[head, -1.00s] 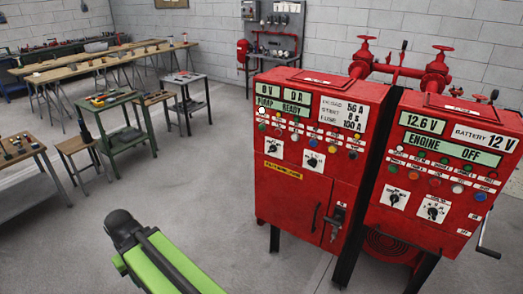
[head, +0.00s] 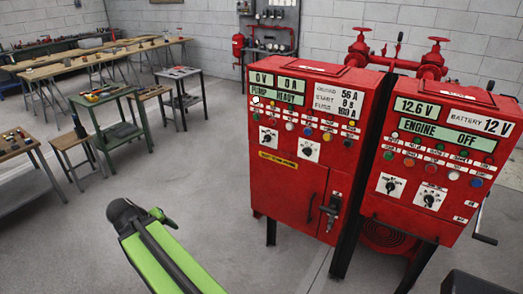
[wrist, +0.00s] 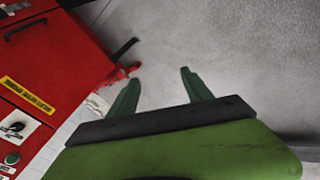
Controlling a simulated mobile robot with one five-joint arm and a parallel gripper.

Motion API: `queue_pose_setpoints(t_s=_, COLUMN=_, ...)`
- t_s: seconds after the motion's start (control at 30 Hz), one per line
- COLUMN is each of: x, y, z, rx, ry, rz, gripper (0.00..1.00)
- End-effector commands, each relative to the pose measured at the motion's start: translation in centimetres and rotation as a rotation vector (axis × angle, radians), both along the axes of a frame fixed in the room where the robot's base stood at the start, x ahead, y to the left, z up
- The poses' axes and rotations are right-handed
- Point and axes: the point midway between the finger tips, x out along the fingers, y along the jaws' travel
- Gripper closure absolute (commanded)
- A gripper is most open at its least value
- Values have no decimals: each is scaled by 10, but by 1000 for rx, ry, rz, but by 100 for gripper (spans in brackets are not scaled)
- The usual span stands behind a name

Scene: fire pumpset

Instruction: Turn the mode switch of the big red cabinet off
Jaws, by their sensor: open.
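The big red cabinet (head: 285,205) stands right of centre in the head view. Its front carries displays, a row of lights and two black rotary switches on white plates, a left one (head: 268,137) and a right one (head: 309,151). Their labels are too small to read, so I cannot tell which is the mode switch. In the wrist view the cabinet (wrist: 55,60) fills the left side, with one rotary switch (wrist: 14,128) at the lower left edge. My gripper (wrist: 160,78) is open and empty, its green fingers apart over the floor, clear of the switches.
A second red cabinet (head: 415,220) with its own switches stands close on the right. Red pipes and valves (head: 400,62) rise behind. Tables, including a green one (head: 122,133), stand at the left. The floor in front of the big cabinet is clear.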

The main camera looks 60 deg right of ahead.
Motion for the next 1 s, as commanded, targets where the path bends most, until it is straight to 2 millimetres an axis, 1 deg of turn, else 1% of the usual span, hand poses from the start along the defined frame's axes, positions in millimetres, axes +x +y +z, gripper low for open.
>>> queue_pose_setpoints(t_s=0.03, x=-8, y=-67, z=-5, rx=-149, ry=-56, rz=-102, gripper=42)
queue_pose_setpoints(t_s=0.07, x=-14, y=-106, z=4, rx=-252, ry=-93, rz=-157, gripper=42)
queue_pose_setpoints(t_s=0.1, x=-24, y=-152, z=19, rx=-383, ry=-141, rz=-215, gripper=42)
queue_pose_setpoints(t_s=0.17, x=-41, y=-209, z=45, rx=-565, ry=-200, rz=-277, gripper=42)
queue_pose_setpoints(t_s=0.2, x=-53, y=-240, z=62, rx=-673, ry=-232, rz=-302, gripper=42)
queue_pose_setpoints(t_s=0.3, x=-75, y=-290, z=99, rx=-881, ry=-287, rz=-322, gripper=42)
queue_pose_setpoints(t_s=0.4, x=-87, y=-313, z=123, rx=-1000, ry=-314, rz=-316, gripper=42)
queue_pose_setpoints(t_s=0.5, x=-91, y=-321, z=134, rx=-1046, ry=-323, rz=-309, gripper=42)
queue_pose_setpoints(t_s=0.63, x=-91, y=-323, z=137, rx=-1051, ry=-324, rz=-308, gripper=42)
queue_pose_setpoints(t_s=0.73, x=-91, y=-335, z=137, rx=-1050, ry=-323, rz=-310, gripper=42)
queue_pose_setpoints(t_s=0.87, x=-91, y=-363, z=136, rx=-1050, ry=-321, rz=-312, gripper=42)
queue_pose_setpoints(t_s=1.0, x=-90, y=-400, z=136, rx=-1049, ry=-321, rz=-312, gripper=42)
